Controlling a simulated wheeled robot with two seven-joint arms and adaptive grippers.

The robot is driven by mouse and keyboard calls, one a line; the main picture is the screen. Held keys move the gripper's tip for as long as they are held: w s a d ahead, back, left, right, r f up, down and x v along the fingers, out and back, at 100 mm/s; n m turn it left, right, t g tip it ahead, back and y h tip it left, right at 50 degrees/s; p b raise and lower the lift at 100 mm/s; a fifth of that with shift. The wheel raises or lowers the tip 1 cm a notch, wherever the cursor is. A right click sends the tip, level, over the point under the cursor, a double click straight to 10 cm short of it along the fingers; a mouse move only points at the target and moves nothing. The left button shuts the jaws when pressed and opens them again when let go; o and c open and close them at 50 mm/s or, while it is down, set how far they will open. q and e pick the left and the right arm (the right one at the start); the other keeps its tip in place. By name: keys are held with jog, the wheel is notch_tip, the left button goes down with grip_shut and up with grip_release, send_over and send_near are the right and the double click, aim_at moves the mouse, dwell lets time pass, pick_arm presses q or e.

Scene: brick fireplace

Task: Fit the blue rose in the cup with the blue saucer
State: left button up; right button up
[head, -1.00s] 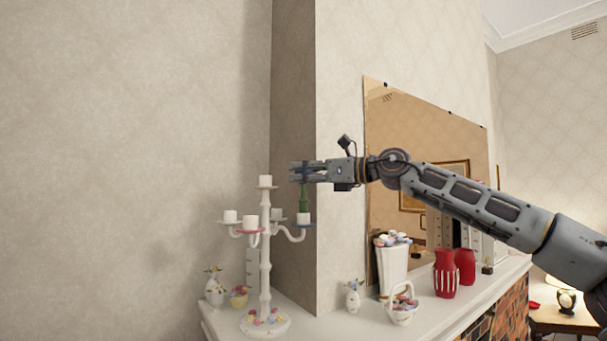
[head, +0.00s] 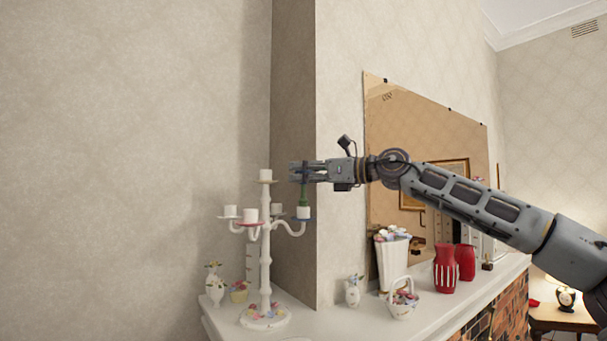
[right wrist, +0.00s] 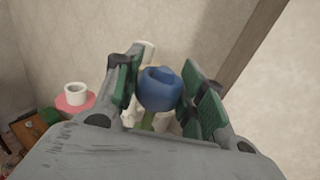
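My right gripper (head: 298,172) comes in from the right, level, above the right side of the white candelabra (head: 265,240). It is shut on the blue rose (right wrist: 160,88), whose bloom sits between the green finger pads in the right wrist view. In the head view the bloom is mostly hidden by the fingers. The green stem (head: 303,197) hangs upright below them, its lower end at the mouth of a white cup (head: 303,212). How far it is inside I cannot tell. A dark blue saucer (head: 301,218) lies under that cup. My left gripper is not in view.
The candelabra carries other white cups, one on a pink saucer (right wrist: 75,101). A wall corner is close behind my gripper.

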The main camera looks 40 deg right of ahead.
jog(key=o, duration=0.4)
jog(key=shift+o, duration=0.2)
jog(key=shift+s, duration=0.2)
jog(key=v, duration=1.1)
jog(key=shift+s+d, duration=0.15)
jog(key=shift+s, duration=0.15)
dwell(1.1)
dwell(1.3)
